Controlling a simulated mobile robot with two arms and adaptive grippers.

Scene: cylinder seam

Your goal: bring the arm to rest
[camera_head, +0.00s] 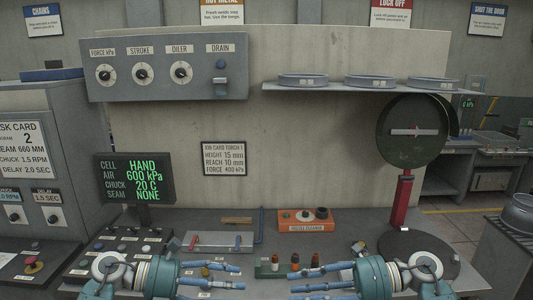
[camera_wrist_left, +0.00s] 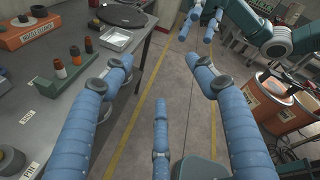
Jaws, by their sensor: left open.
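My left gripper (camera_head: 241,277) comes in from the left at the front edge of the workbench (camera_head: 190,215), with its fingers pointing right. In the left wrist view its blue fingers (camera_wrist_left: 160,75) are spread wide with nothing between them, and the floor shows beyond. My right gripper (camera_head: 291,280) comes in from the right and points left towards the left one, with a gap between the two. Its fingers are apart and look empty; it also shows at the top of the left wrist view (camera_wrist_left: 196,38).
An orange nozzle cleaner box (camera_head: 305,220) and a green rack of small nozzles (camera_head: 285,270) stand on the bench. A dark round plate on a red post (camera_head: 413,130) stands at right. A display (camera_head: 135,178) and button panel (camera_head: 125,242) are at left. Open floor (camera_wrist_left: 175,80) lies beside the bench.

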